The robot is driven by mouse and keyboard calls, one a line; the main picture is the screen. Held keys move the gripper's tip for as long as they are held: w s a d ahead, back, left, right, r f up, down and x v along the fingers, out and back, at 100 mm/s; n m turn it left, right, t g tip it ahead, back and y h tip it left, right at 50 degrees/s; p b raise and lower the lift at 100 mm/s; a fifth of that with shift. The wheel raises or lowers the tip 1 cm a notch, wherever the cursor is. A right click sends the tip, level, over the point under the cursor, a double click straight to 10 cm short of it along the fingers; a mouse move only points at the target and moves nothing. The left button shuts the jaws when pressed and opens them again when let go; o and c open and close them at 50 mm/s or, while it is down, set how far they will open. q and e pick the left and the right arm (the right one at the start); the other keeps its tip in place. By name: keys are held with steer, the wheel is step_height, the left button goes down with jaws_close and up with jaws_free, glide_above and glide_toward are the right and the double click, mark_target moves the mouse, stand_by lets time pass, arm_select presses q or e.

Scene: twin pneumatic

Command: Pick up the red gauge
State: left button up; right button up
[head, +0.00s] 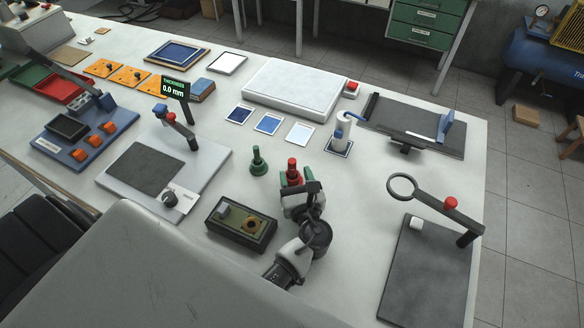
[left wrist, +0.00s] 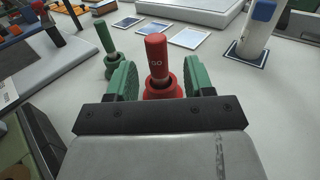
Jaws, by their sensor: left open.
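The red gauge (head: 292,166) stands upright on the white table, with a cylindrical handle over a wider base. In the left wrist view the red gauge (left wrist: 156,50) stands between the two green fingers. My left gripper (head: 294,184) is open, with a finger on each side of the gauge's lower part. I cannot tell whether either finger touches it. The gauge's foot is partly hidden by the gripper. A similar green gauge (head: 258,161) stands upright to the left, and it also shows in the left wrist view (left wrist: 107,42). My right gripper is not in view.
A dark green box (head: 229,236) with a dial lies left of my gripper. A grey plate with a ring magnifier (head: 402,187) is at the right. Blue and white sample cards (head: 268,124) lie behind the gauges, with a white bottle (head: 342,132) to their right.

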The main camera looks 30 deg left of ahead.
mark_target(293, 172)
arm_select(q)
steer(key=p+x, duration=0.1)
steer(key=x, duration=0.3)
steer(key=shift+s, duration=0.1)
steer(key=shift+w+a+p, duration=0.2)
steer(key=shift+w+p, duration=0.05)
steer(key=shift+p, duration=0.05)
steer(key=shift+a+f, duration=0.1)
steer(key=c, duration=0.9)
jaws_close()
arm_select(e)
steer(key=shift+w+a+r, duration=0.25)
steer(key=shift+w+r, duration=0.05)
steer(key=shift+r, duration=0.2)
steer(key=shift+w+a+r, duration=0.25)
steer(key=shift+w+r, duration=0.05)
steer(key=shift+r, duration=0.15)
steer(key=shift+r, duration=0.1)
